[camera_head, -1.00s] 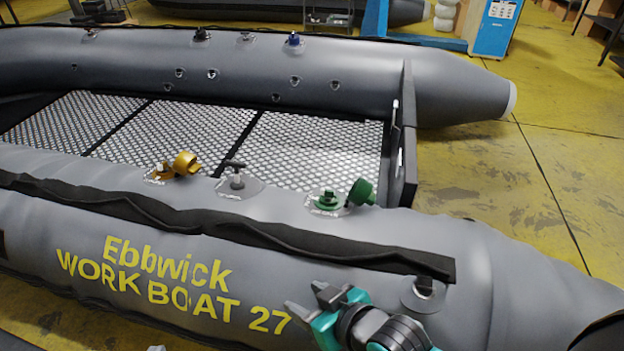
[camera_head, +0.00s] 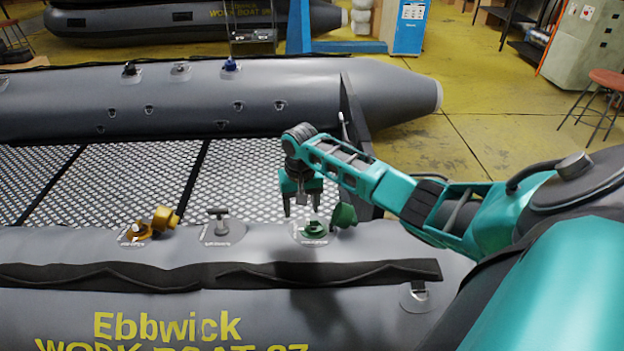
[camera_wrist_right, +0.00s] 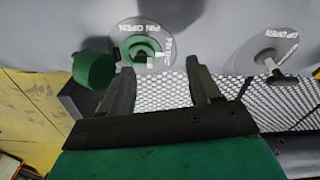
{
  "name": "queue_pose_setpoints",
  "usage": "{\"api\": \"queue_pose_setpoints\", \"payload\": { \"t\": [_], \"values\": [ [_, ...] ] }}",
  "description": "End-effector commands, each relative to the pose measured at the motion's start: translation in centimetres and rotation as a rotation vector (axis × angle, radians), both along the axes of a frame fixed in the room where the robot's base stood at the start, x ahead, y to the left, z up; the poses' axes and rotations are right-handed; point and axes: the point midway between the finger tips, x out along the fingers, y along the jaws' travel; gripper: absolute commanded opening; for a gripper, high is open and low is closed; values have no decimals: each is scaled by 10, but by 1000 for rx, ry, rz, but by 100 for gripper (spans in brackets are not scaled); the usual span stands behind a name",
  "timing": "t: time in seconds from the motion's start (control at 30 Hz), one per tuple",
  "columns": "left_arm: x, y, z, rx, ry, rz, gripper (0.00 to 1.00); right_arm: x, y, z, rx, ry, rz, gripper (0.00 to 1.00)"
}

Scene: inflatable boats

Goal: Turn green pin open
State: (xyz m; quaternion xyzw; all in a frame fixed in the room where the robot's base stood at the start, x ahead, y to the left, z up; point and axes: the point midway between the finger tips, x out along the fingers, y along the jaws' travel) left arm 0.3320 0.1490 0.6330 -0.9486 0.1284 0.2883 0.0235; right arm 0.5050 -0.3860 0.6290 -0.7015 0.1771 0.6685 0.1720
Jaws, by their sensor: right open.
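The green valve (camera_head: 312,231) sits on the near grey tube of the boat, with its round green cap (camera_head: 345,215) tipped open beside it on the right. In the right wrist view the green valve (camera_wrist_right: 141,52) shows a pale pin in its middle and white lettering on its round patch, part of which reads "PIN OPEN". My right gripper (camera_head: 301,210) is open and empty, pointing down just above and behind the green valve. In the right wrist view the fingers (camera_wrist_right: 160,75) stand apart, with the valve beyond the left fingertip. I see no contact. My left gripper is not in view.
The far tube (camera_head: 180,100) carries several fittings. A dark transom board (camera_head: 352,120) stands behind my right forearm.

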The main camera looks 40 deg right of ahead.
Motion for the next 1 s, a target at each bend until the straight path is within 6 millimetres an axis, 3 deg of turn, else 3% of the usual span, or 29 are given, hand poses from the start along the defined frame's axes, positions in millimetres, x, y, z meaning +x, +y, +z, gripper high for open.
{"api": "queue_pose_setpoints", "payload": {
  "t": [0.03,0.13,0.33,0.47,0.8,1.0],
  "values": [
    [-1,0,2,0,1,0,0,6,-16,15,0,12,-57,63],
    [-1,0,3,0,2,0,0,11,-35,31,11,30,-139,63],
    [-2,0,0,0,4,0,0,13,-49,37,23,45,-204,63],
    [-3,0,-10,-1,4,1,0,13,-49,18,24,46,-205,63],
    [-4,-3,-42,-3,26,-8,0,13,-48,-53,23,44,-202,63],
    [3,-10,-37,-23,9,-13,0,13,-48,-79,23,43,-201,63]
  ]
}}
